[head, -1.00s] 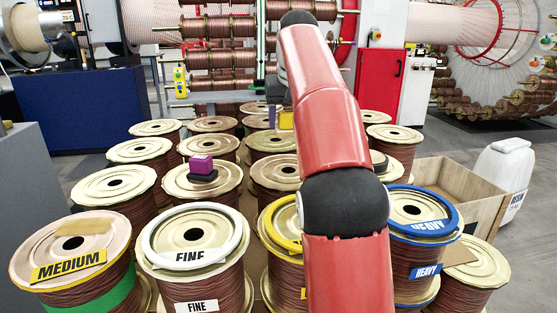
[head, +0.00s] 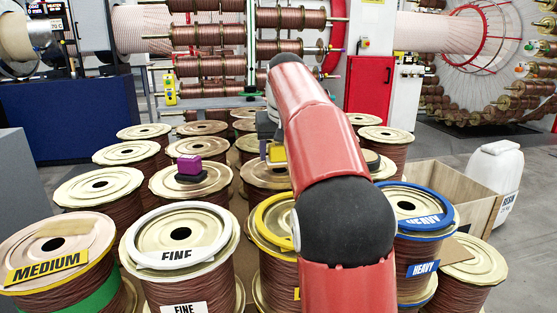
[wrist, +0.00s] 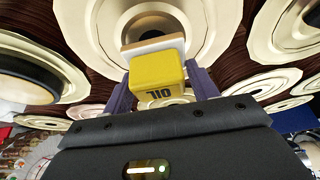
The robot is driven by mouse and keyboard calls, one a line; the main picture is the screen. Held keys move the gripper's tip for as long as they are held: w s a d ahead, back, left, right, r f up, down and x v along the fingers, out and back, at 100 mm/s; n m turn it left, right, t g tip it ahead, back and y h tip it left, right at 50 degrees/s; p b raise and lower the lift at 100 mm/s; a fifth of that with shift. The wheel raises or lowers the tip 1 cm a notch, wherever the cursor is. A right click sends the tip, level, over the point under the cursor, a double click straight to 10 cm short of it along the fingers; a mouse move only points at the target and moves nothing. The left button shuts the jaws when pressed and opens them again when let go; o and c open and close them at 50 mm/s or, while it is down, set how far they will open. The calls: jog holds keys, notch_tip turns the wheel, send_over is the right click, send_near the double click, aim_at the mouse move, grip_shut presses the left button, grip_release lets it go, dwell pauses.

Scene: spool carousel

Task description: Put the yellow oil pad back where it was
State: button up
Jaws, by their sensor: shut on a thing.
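The yellow oil pad (wrist: 157,80), a yellow block lettered OIL with a pale layer on its far side, sits between the two fingers of my gripper (wrist: 160,90) in the wrist view. My gripper is shut on it. Beyond the pad is a pale spool top with a dark centre hole, partly hidden by the pad. In the head view the yellow pad (head: 277,152) shows just left of my red arm, over a spool (head: 264,177) in the middle rows. Whether it touches that spool is unclear. My arm hides part of the gripper there.
A purple block on a dark base (head: 189,166) stands on a spool to the left. Front spools carry rings and labels: MEDIUM (head: 46,268), white FINE (head: 180,258), blue HEAVY (head: 420,222). A wooden crate (head: 455,190) and white jug (head: 493,175) stand right.

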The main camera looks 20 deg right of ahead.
aim_at(278, 146)
jog(key=shift+f, duration=0.5)
jog(key=shift+f, duration=0.2)
jog(key=o, duration=0.9)
jog(key=shift+f+b, duration=0.15)
jog(key=shift+b, duration=0.35)
jog(key=v, duration=0.2)
jog(key=p+v, duration=0.1)
jog(key=v, duration=0.2)
jog(key=p+v, duration=0.1)
jog(key=v, duration=0.2)
jog(key=shift+s+a+f, duration=0.15)
jog(key=shift+s+a, duration=0.05)
jog(key=shift+a, duration=0.05)
jog(key=shift+s, duration=0.1)
